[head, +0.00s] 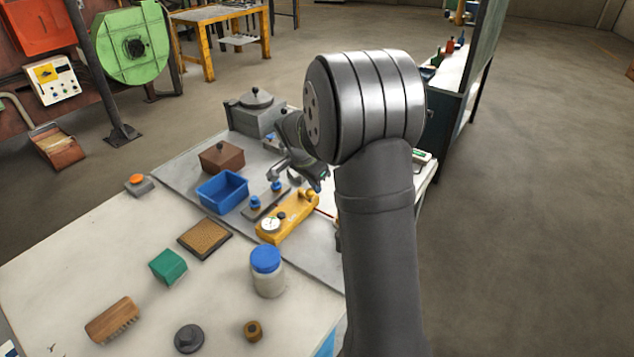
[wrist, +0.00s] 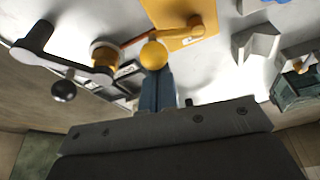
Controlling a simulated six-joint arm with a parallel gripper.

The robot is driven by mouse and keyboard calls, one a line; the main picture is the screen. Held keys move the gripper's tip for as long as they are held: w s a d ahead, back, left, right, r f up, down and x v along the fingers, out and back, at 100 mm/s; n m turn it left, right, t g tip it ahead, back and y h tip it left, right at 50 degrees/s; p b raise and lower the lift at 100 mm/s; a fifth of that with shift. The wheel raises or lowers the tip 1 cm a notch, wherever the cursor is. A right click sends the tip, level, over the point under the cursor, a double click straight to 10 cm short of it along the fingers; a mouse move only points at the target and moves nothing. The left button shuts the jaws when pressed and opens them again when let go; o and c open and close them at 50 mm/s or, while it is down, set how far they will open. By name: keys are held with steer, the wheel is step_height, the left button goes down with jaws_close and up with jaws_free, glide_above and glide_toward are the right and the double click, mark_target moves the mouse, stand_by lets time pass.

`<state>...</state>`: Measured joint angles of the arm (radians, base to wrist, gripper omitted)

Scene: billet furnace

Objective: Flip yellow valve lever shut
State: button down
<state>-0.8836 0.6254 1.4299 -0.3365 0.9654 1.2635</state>
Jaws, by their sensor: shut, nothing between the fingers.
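In the wrist view a yellow ball knob (wrist: 153,54) sits at the end of a short orange-yellow lever (wrist: 180,38). The lever's pivot end lies on a yellow plate (wrist: 172,12). My gripper (wrist: 157,78) is shut and empty, with its fingertips right at the knob; I cannot tell whether they touch it. In the head view a yellow fixture (head: 297,210) with a round dial and an orange knob lies on the bench. My gripper (head: 319,181) is just beyond its far right end, partly hidden by my arm. The lever's arm is not clear in that view.
A grey crank with a black knob (wrist: 64,90) stands left of the lever in the wrist view. In the head view a blue bin (head: 222,192), a brown box (head: 221,157) and a blue-lidded jar (head: 267,273) stand nearby.

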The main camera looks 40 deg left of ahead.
mark_target(307, 192)
steer(key=s+m, duration=0.1)
steer(key=m+h, duration=0.1)
steer(key=m, duration=0.1)
steer(key=shift+s+a+m+g, duration=0.2)
steer(key=shift+s+m+g, duration=0.1)
steer(key=shift+s, duration=0.05)
steer(key=m, duration=0.1)
steer(key=s+m+h, duration=0.1)
steer(key=m, duration=0.1)
steer(key=shift+s+a+m+g, duration=0.2)
steer(key=shift+a+m+g, duration=0.1)
steer(key=shift+a, duration=0.05)
steer(key=m, duration=0.1)
steer(key=s+a+m, duration=0.1)
steer(key=m, duration=0.1)
steer(key=m+g, duration=0.1)
steer(key=shift+s+a+m+h, duration=0.2)
steer(key=shift+a+m+h, duration=0.1)
steer(key=shift+m, duration=0.1)
steer(key=shift+s+a, duration=0.1)
steer(key=shift+a, duration=0.2)
step_height(307, 192, up, 9)
steer(key=shift+d, duration=0.45)
steer(key=shift+f, duration=0.2)
